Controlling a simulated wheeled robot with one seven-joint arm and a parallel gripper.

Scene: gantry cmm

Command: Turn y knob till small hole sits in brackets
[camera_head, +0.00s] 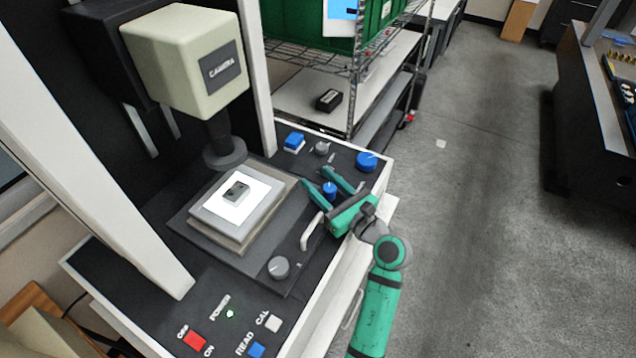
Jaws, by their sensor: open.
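A blue knob (329,189) stands on the machine's dark deck, right of the stage. My green gripper (320,180) is open, with its two fingers to either side of this knob; I cannot tell whether they touch it. A grey knob (278,267) with a pointer mark is at the stage's front corner. A larger blue knob (366,161) is at the deck's right end. No readable label shows which is the y knob. A small dark part (236,192) with holes lies on the bright stage plate (231,212). No brackets or small-hole image is visible.
The camera head (185,60) hangs over the stage. A light handle (311,231) is close to my gripper. A small grey knob (321,148) and blue button (294,141) are behind it. A wire shelf (340,55) stands behind; open floor (480,200) is at right.

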